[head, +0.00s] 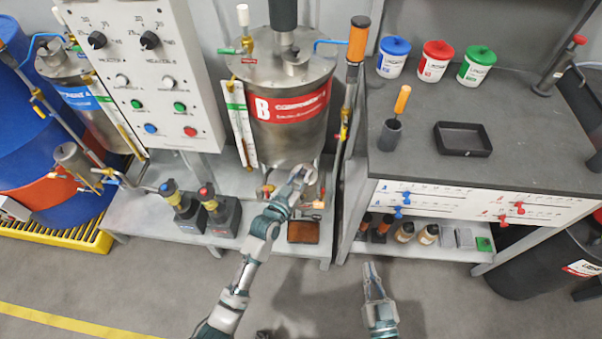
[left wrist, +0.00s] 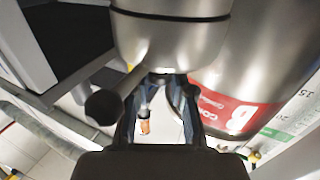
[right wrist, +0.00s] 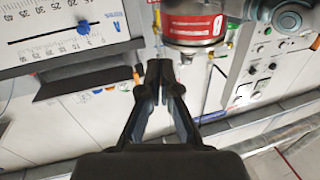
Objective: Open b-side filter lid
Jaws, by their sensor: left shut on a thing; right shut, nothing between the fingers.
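The tank marked B (head: 290,110) is a steel vessel with a red label, and it also shows in the left wrist view (left wrist: 250,60). Below its front is the small steel B-side filter (head: 306,173), partly hidden by my gripper. My right gripper (head: 371,268) is shut and empty above the floor, and shows in the right wrist view (right wrist: 165,75).
A dark knob (left wrist: 103,107) sticks out beside the filter. An orange-brown box (head: 303,232) and two dark pumps (head: 200,215) stand on the low platform. The grey workbench (head: 520,140) stands at right. The front floor is clear.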

